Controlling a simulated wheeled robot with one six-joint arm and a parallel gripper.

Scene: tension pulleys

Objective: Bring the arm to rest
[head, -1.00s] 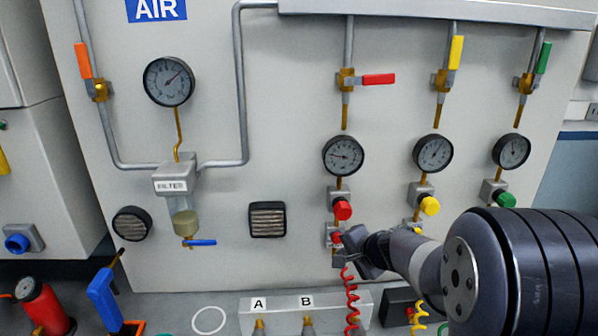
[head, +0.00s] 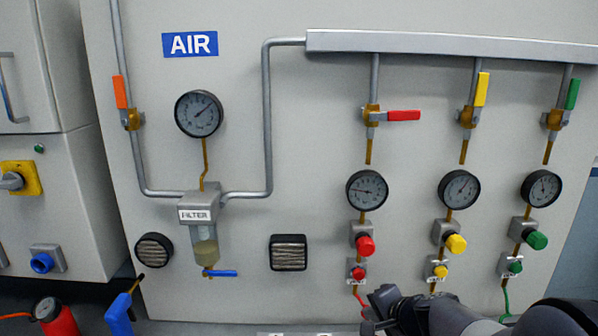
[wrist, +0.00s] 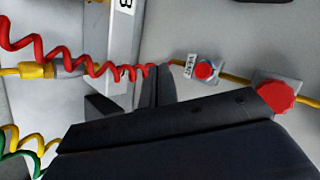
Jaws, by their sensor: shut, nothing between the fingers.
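My gripper (head: 378,306) shows at the bottom of the head view, below the red vent button (head: 357,272) and in front of the panel's lower edge. My arm runs from it to the lower right corner. In the wrist view the dark fingers of my gripper (wrist: 157,88) are together with nothing between them. The red coiled hose (wrist: 85,62) passes right by the fingertips there; I cannot tell whether they touch. The red vent button (wrist: 204,70) and the red regulator knob (wrist: 276,97) lie to the right of the fingers.
The panel holds a red-handled valve (head: 403,115), lying crosswise, and upright yellow (head: 481,90) and green (head: 572,94) handles. A filter (head: 205,242) hangs at left. A blue-handled tool (head: 119,314) and a red can (head: 57,318) stand at lower left.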

